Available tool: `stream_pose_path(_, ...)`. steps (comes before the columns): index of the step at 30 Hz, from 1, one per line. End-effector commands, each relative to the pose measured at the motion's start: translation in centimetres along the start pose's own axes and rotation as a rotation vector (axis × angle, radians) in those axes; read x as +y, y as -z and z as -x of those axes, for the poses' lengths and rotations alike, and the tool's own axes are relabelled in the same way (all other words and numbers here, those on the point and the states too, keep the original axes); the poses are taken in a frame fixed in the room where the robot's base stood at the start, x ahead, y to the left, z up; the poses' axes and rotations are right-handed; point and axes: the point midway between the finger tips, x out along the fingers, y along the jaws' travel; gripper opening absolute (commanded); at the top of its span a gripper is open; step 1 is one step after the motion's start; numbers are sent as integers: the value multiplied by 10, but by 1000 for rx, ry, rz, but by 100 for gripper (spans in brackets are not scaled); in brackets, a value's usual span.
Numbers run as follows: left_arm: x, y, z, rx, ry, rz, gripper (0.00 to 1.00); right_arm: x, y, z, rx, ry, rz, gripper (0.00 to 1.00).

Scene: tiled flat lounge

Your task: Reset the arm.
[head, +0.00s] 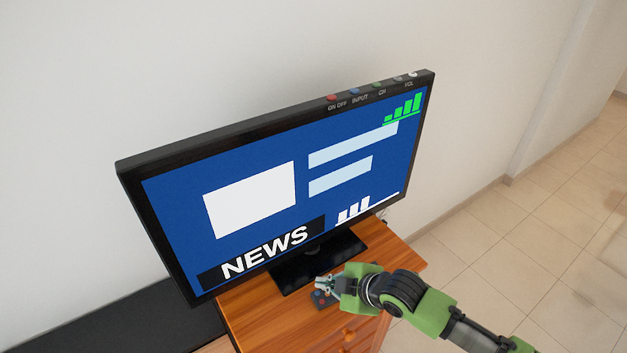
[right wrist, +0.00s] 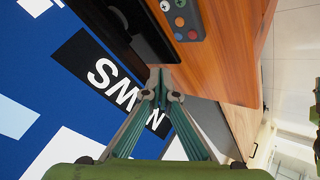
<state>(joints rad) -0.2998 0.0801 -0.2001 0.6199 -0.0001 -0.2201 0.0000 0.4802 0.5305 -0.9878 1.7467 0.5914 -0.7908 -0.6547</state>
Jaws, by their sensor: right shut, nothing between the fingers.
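My right arm comes in from the lower right in the head view. Its gripper (head: 322,284) is shut and empty, above the wooden cabinet in front of the television. In the right wrist view the fingertips (right wrist: 164,84) meet with nothing between them. A dark grey remote with coloured buttons (head: 322,299) lies on the cabinet top beside the gripper, partly hidden by it in the head view. It also shows in the right wrist view (right wrist: 183,20), apart from the fingers.
A television (head: 250,200) with a lit blue NEWS screen stands on the wooden cabinet (head: 250,322). Coloured buttons line its top edge. A black low surface (head: 110,318) is at the left. A white wall stands behind. Tiled floor (head: 530,240) at the right is clear.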

Motion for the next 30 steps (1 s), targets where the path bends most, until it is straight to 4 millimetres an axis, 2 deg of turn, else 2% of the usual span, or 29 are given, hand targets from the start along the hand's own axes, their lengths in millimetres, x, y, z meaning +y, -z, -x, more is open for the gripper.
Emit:
stream_pose_path(7, 0, 0, 0, 0, 0, 0, 40, -6, 5, 1, 5, 5, -22, 0)
stream_pose_path(11, 0, 0, 0, 0, 0, 0, 40, -29, 20, 10, 9, 17, -124, 0)
stream_pose_path(13, 0, 0, 0, 0, 0, 0, 40, -44, 27, 20, 0, 21, -220, 0)
stream_pose_path(16, 0, 1, 0, 1, 0, 0, 40, -64, 24, 41, -42, 14, -390, 0)
stream_pose_path(20, 0, 1, 0, 1, 0, 0, 40, -88, 1, 76, -135, -13, -631, 0)
stream_pose_path(24, 0, 0, 0, 1, 0, 0, 40, -114, -37, 115, -263, -53, -860, 0)
stream_pose_path(30, 0, 0, 0, 1, 0, 0, 40, -150, -79, 162, -423, -105, -1084, 0)
